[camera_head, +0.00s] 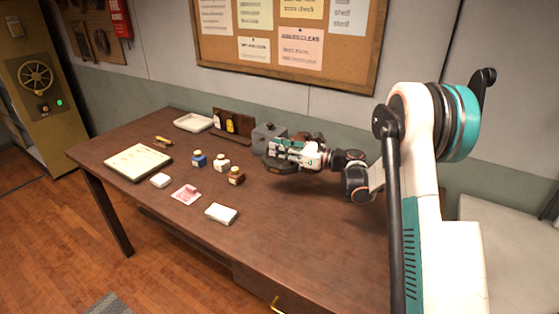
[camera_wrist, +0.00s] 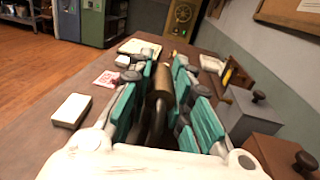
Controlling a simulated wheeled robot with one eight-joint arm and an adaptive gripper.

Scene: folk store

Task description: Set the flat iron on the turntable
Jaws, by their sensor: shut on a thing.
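My gripper (camera_head: 297,150) is over the far middle part of the table, beside the lidded boxes. In the wrist view its teal fingers (camera_wrist: 163,95) are closed around the brown handle of the flat iron (camera_wrist: 161,82). The iron's dark lower part is mostly hidden by the fingers. In the head view a dark rounded shape (camera_head: 281,168) shows just under the gripper. I cannot tell whether it is the iron's body or the turntable, or whether the iron touches anything below. No turntable is clearly seen elsewhere.
A grey knobbed box (camera_head: 268,138) and a brown knobbed box (camera_wrist: 285,150) stand close by my gripper. The table's front right (camera_head: 320,230) is clear.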

